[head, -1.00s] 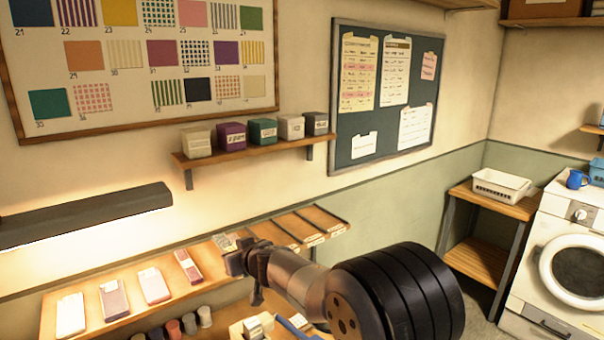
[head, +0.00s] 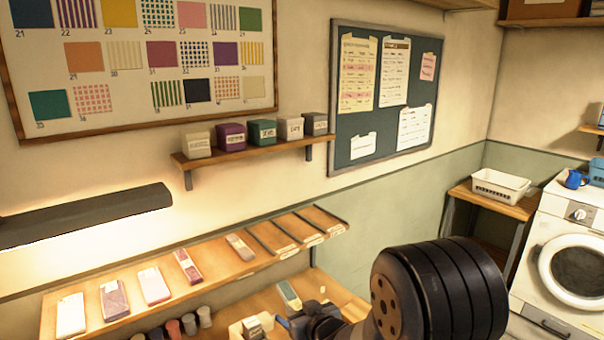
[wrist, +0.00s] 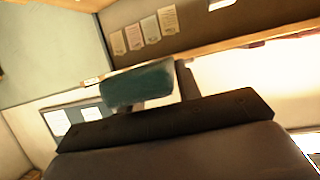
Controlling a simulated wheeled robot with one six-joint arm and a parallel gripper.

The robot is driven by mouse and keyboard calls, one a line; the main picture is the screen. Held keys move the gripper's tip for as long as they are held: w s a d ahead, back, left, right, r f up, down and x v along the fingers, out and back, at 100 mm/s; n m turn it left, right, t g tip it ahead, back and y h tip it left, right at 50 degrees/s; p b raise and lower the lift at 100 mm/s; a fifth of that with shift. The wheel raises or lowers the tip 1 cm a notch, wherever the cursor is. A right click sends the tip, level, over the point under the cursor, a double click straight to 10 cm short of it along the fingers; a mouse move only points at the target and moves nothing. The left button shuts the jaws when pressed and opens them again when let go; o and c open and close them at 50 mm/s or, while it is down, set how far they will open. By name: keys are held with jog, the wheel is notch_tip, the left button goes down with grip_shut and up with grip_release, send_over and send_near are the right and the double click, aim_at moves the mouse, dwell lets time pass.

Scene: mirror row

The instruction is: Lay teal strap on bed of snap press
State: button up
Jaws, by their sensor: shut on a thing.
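My gripper (head: 310,318) is low over the worktable at the bottom of the head view, shut on the teal strap. The strap shows as a dark teal piece across the front of the gripper in the wrist view (wrist: 138,86). In the head view a teal piece with a pale end (head: 288,292) shows just beyond the gripper. I cannot tell its exact height above the table. A small blue part (head: 282,322) left of the gripper may belong to the snap press. The press bed cannot be made out, as my gripper and the frame edge hide that area.
A sloping wall shelf (head: 215,262) holds several fabric cards, with empty slots at its right end. Several spools (head: 189,324) stand below it. Pale small boxes (head: 258,325) sit left of my gripper. A white basket (head: 500,185) and a washer (head: 565,250) are at right.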

jog(key=s+d+f+m+h+b, duration=0.2)
jog(key=s+d+f+h, duration=0.1)
jog(key=d, duration=0.4)
jog(key=s+d+f+m+t+h+b, duration=0.1)
jog(key=s+d+f+m+h+b, duration=0.1)
jog(key=d, duration=0.6)
jog(key=shift+s+d+f+m+t+h, duration=0.35)
jog(key=shift+s+f+m, duration=0.25)
jog(key=shift+s+f, duration=1)
jog(key=shift+w+f, duration=0.2)
